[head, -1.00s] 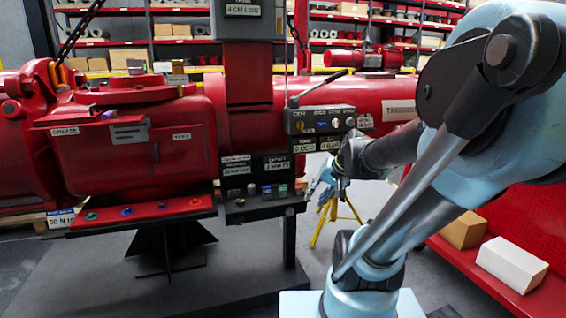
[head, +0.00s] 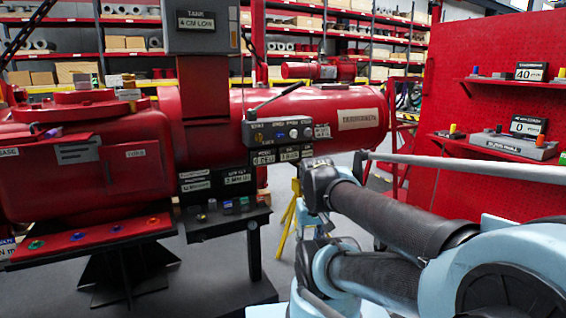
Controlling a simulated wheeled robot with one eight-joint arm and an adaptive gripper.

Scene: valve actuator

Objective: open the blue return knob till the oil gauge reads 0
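A grey control box (head: 285,132) on the red actuator carries a row of small coloured knobs. One of them is a blue knob (head: 280,135), beside an orange one and pale ones. The labels are too blurred to read for certain, so I cannot tell which is the return knob. Two displays (head: 263,157) hang under the box; their figures are unclear, and I cannot pick out the oil gauge. My arm (head: 400,220) is folded to the right of the box and apart from it. I cannot make out my gripper's fingers.
A small shelf (head: 228,222) with coloured knobs juts out below the box. A tray (head: 95,243) with coloured caps is at lower left. A red panel (head: 500,108) at right has displays reading 40 and 0. A yellow stand (head: 288,215) is behind my arm.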

